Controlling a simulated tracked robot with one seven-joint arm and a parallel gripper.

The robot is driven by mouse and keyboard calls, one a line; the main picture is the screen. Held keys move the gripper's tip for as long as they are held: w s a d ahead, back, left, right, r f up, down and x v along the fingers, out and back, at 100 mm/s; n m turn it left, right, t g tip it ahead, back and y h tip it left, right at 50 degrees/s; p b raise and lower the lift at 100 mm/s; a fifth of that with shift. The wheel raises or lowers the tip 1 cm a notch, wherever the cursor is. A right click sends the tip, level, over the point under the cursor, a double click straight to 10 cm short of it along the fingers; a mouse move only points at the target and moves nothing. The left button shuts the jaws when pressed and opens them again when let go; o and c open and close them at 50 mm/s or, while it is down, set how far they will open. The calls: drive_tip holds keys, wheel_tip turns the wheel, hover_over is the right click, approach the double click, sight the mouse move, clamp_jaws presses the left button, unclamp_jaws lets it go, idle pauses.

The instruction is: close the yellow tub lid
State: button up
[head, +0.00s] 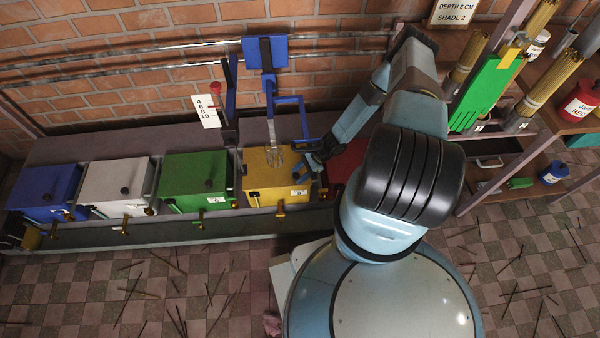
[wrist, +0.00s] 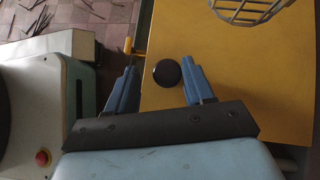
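The yellow tub (head: 278,198) stands in the row of tubs, left of my arm in the head view. Its lid (head: 255,160) looks flat over the top; I cannot tell whether it is fully seated. The lid fills much of the wrist view (wrist: 225,75), with a round black knob (wrist: 167,73) on it. My gripper (head: 308,168) is at the tub's right side in the head view. In the wrist view my gripper (wrist: 159,63) is open, its two blue fingers apart on either side of the knob. I cannot tell whether they touch it.
A wire tool (head: 274,150) hangs from a blue frame (head: 265,53) above the yellow tub and also shows in the wrist view (wrist: 248,10). Green (head: 190,180), white (head: 117,185) and blue (head: 45,190) tubs stand to the left. A red tub (head: 345,165) is partly hidden by my arm.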

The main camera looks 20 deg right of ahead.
drive_tip(key=shift+o, duration=0.5)
drive_tip(key=shift+w, duration=0.1)
drive_tip(key=shift+d, duration=0.1)
drive_tip(key=shift+w+d+r, duration=0.1)
drive_tip(key=shift+d+r, duration=0.05)
drive_tip(key=shift+r, duration=0.05)
drive_tip(key=v, duration=1.3)
drive_tip(key=shift+d, duration=0.1)
